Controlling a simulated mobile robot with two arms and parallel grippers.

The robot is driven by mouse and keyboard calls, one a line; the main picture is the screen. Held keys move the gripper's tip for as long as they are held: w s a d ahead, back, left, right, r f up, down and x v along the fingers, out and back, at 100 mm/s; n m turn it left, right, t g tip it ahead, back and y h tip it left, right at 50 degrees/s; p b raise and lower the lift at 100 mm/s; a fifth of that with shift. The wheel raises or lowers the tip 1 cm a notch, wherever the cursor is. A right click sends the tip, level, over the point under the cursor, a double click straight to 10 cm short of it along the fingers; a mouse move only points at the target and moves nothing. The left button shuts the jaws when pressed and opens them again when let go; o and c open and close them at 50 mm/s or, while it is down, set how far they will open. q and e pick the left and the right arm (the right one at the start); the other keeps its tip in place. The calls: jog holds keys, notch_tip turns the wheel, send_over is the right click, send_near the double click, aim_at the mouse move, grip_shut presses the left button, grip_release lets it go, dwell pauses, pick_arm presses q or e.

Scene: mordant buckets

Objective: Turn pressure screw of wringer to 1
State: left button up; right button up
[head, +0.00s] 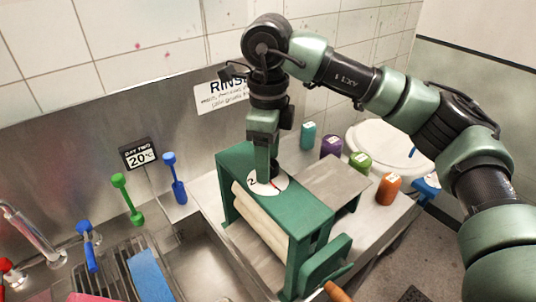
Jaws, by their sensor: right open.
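The wringer (306,213) is a green frame with cream rollers (262,222), standing on the metal counter right of the sink. A white round dial (280,184) lies on its top, with a "2" showing at its left edge and a small red mark near its middle. My right gripper (268,178) points straight down over the dial. Its fingers hide the pressure screw, so I cannot see how they sit around it. The right gripper is open. My left gripper is not in view.
A crank with a wooden handle (337,291) sticks out at the wringer's front. Teal (308,136), purple (331,146), green (360,162) and orange (388,189) containers stand behind and right of it. A white round tub (378,137) is beyond. The sink (205,262) lies left.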

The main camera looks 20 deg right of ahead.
grip_shut()
jog(key=shift+f+n+b, duration=0.1)
jog(key=shift+n+b, duration=0.6)
jog(key=shift+b, duration=0.05)
grip_release()
notch_tip(320, 180, up, 7)
jog(key=shift+f+b, duration=0.1)
jog(key=shift+b, duration=0.5)
jog(key=shift+r, duration=0.65)
